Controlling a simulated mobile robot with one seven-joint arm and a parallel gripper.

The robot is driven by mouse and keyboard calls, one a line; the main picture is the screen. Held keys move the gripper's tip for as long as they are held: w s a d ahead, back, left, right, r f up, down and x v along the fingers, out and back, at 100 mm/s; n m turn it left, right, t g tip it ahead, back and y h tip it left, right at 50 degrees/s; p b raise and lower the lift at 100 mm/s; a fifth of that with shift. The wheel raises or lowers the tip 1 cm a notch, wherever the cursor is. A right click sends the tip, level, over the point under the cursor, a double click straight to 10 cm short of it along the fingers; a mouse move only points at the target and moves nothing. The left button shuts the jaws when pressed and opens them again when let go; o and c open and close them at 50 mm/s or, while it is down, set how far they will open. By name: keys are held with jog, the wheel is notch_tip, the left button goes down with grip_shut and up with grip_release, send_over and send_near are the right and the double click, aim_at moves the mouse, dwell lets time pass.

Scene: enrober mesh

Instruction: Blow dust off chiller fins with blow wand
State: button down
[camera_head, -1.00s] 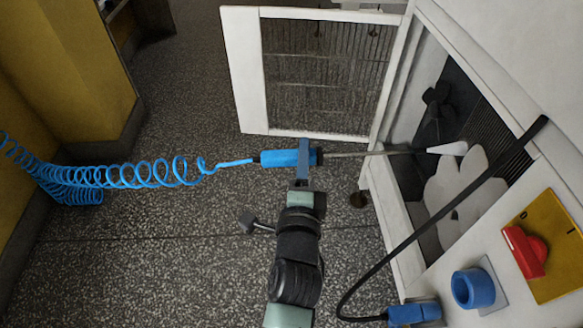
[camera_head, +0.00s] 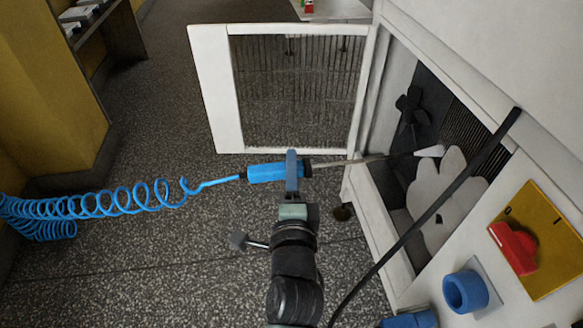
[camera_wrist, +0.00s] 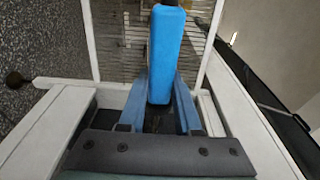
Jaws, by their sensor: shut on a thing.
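My gripper (camera_head: 291,172) is shut on the blue handle of the blow wand (camera_head: 268,173); the handle also shows between the fingers in the wrist view (camera_wrist: 167,55). The wand's thin metal tube points right into the open chiller bay, and a pale cone-shaped puff (camera_head: 430,151) shows at its tip. Dark vertical chiller fins (camera_head: 462,130) stand at the back of the bay. A pale grey lobed cloud (camera_head: 445,195) covers their lower part, and I cannot tell how much dust lies on the fins. A dark fan (camera_head: 411,112) is left of the fins.
A blue coiled hose (camera_head: 100,203) runs left from the wand. The white-framed mesh door (camera_head: 215,95) stands open behind the wand. A black bar (camera_head: 450,190) crosses the bay's front. A red switch (camera_head: 513,247) and blue ring (camera_head: 466,291) are on the white cabinet.

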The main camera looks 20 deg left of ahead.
jog(key=d+b+v, duration=0.1)
jog(key=b+v, duration=0.1)
jog(key=v, duration=0.8)
jog(key=shift+d, duration=0.35)
dwell(1.0)
jog(key=shift+w+r, duration=0.1)
jog(key=shift+w, duration=0.05)
dwell(0.5)
